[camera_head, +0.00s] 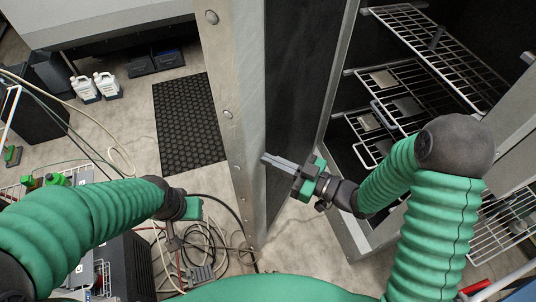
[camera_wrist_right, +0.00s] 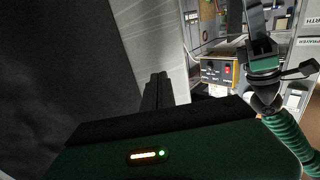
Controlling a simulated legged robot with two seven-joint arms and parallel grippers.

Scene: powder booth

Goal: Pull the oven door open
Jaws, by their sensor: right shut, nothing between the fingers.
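The oven door (camera_head: 292,75) stands well open in the head view, a tall panel with a dark inner face and a riveted pale metal edge. The oven (camera_head: 345,222) is to its right, its dark interior exposed. My right gripper (camera_head: 267,159) is shut and empty, on the inner side of the door by its pale edge; I cannot tell whether it touches. In the wrist view its fingers (camera_wrist_right: 155,88) are together before the door's pale strip (camera_wrist_right: 150,35). My left gripper (camera_head: 178,238) hangs left of the door; its finger gap is unclear. No door handle shows.
Wire racks (camera_head: 400,75) holding flat metal pieces fill the oven. A black mat (camera_head: 188,122) and white jugs (camera_head: 106,84) are on the floor at left. Cables (camera_head: 205,240) lie below the left arm. A control box (camera_wrist_right: 218,71) shows in the wrist view.

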